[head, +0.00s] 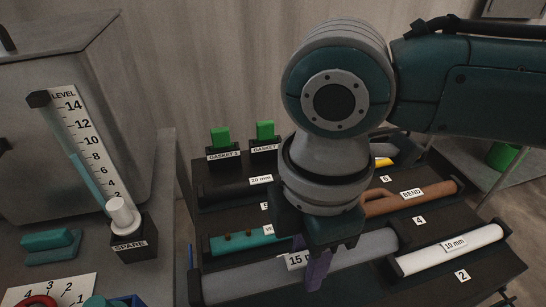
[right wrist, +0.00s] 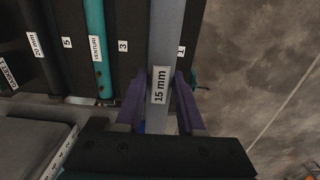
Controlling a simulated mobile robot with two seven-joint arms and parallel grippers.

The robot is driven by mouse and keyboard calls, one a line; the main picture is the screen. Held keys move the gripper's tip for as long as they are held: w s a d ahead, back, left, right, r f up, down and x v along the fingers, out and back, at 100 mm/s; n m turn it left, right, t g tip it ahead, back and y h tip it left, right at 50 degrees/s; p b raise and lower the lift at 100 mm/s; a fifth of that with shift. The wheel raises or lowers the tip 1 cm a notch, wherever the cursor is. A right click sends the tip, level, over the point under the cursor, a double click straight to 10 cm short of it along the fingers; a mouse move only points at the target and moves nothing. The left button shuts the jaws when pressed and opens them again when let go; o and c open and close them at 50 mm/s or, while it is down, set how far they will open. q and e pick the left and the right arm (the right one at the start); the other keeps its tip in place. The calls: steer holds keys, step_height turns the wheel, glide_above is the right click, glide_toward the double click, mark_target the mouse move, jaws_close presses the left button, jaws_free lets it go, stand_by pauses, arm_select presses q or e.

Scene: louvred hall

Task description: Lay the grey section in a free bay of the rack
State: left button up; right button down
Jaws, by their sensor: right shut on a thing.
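The grey section (head: 255,279), a long pipe labelled 15 mm, is in or just above the front left bay of the dark rack (head: 515,268). I cannot tell whether it touches the bay floor. In the right wrist view the grey section (right wrist: 166,35) runs lengthwise beside the bay's number 1 label. My right gripper (head: 318,268) has its purple fingers on either side of the section, shut on it near its label; the fingers also show in the right wrist view (right wrist: 160,95). My arm hides part of the rack. My left gripper is not in view.
Other bays hold a teal venturi (head: 240,241), a white 10 mm section (head: 455,249) and a brown bend (head: 425,199). Two green gaskets (head: 265,131) stand behind. At left are a level gauge (head: 83,145) and a white spare piece (head: 121,214).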

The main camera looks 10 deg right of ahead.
step_height(320, 180, down, 5)
steer(key=b, duration=0.4)
steer(key=shift+f+b, duration=0.65)
steer(key=shift+f, duration=0.6)
steer(key=shift+r, duration=0.1)
steer(key=shift+r+p, duration=0.25)
steer(key=shift+p, duration=0.35)
steer(key=shift+f, duration=0.25)
